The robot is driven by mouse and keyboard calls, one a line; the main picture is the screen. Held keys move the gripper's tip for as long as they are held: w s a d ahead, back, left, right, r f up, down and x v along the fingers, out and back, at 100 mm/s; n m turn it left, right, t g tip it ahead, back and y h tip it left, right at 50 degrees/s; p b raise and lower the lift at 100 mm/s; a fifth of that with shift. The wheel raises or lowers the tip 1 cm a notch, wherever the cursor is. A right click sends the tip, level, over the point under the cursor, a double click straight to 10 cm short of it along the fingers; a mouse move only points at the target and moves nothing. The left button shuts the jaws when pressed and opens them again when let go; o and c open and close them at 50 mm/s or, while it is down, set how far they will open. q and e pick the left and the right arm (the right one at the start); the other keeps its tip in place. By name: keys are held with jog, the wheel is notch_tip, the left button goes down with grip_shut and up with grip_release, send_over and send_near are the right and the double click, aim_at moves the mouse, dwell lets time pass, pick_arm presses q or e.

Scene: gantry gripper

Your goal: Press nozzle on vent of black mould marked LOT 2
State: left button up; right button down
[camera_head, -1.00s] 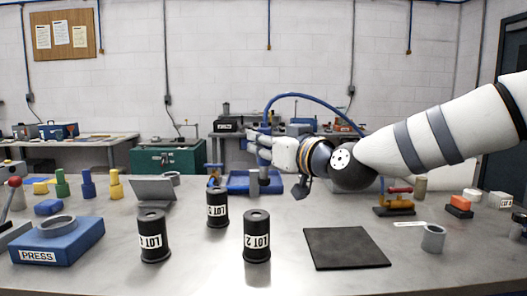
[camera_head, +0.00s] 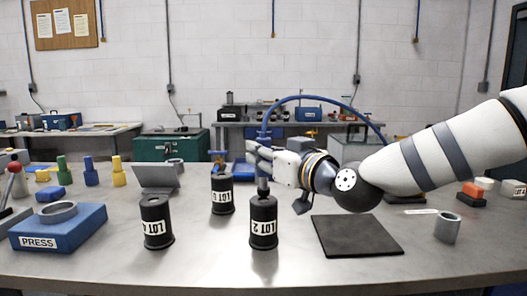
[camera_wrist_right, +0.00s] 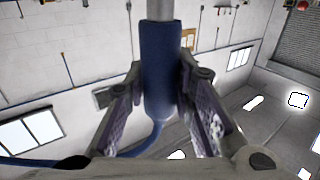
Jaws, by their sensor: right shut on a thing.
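The black mould marked LOT 2 (camera_head: 264,240) stands upright on the table in the head view, front and centre. My right gripper (camera_head: 262,161) is above it, shut on the nozzle (camera_head: 263,187). The nozzle's grey end points down at the mould's top; I cannot tell whether it touches the vent, which is hidden. In the right wrist view the fingers (camera_wrist_right: 160,95) close around the nozzle's blue body (camera_wrist_right: 160,65), with its grey end running out at the top edge. A blue hose (camera_head: 325,98) arches from the nozzle over my arm. My left gripper is not in view.
Two other black moulds stand near, one at left (camera_head: 156,222) and one behind (camera_head: 222,192). A black mat (camera_head: 357,235) lies to the right, with a grey cup (camera_head: 447,228) beyond it. The blue PRESS block (camera_head: 58,228) is at far left. Table between is clear.

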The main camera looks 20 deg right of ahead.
aim_at(264, 133)
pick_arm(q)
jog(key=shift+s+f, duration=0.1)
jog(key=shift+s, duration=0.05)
pick_arm(e)
jog(key=shift+f, duration=0.65)
dwell(1.0)
notch_tip(264, 133, up, 6)
jog(key=shift+s+f+p, duration=0.1)
jog(key=shift+f+p, duration=0.05)
jog(key=shift+p, duration=0.8)
jog(key=shift+r, duration=0.85)
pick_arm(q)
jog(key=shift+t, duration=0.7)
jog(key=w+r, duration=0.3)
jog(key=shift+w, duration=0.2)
pick_arm(e)
jog(key=shift+f, duration=0.15)
